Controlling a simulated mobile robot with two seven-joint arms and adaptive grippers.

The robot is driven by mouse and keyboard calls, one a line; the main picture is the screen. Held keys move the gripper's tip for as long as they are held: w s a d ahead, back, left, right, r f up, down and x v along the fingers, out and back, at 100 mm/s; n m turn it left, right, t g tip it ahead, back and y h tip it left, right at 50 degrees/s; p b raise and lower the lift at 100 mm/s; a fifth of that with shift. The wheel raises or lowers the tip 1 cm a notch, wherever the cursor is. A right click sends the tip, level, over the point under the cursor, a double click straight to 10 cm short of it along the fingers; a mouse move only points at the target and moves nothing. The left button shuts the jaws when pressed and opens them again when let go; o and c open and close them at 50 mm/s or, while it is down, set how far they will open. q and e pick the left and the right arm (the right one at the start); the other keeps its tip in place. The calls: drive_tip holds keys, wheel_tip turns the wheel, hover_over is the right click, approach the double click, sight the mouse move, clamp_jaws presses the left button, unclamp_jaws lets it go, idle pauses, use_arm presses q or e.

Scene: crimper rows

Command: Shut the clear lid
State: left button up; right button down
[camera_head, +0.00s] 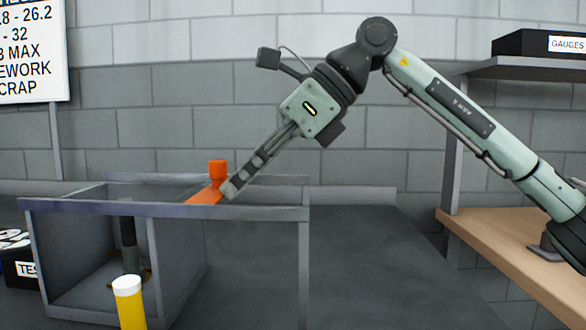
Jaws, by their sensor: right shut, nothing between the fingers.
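A grey-framed clear panel, seemingly the lid (165,209), lies across the top of a grey box-like enclosure (175,265) at the left. I cannot tell whether it is fully down. An orange handle (217,170) with a flat orange base stands on the frame, near its middle. My right gripper (231,190) reaches down from the upper right, its fingers shut and empty. Its tips are right beside the orange base; I cannot tell if they touch. A dark upright part (129,245) shows inside the enclosure. My left gripper is not in view.
A yellow cylinder with a white top (129,303) stands in front of the enclosure. A dark labelled box (22,268) is at the far left. A wooden shelf (510,260) and an upper shelf with a gauges box (540,44) are at the right. The dark surface at centre is clear.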

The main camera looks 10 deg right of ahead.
sight(172, 195)
use_arm(q)
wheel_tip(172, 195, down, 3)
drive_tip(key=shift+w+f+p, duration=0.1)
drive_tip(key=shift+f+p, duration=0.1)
drive_tip(key=shift+p, duration=0.35)
use_arm(e)
drive_tip(key=a, duration=0.2)
drive_tip(key=w+a, duration=0.1)
drive_tip(key=a, duration=0.4)
drive_tip(key=shift+w+a+f, duration=0.1)
drive_tip(key=shift+w+a, duration=0.05)
drive_tip(key=shift+w, duration=0.1)
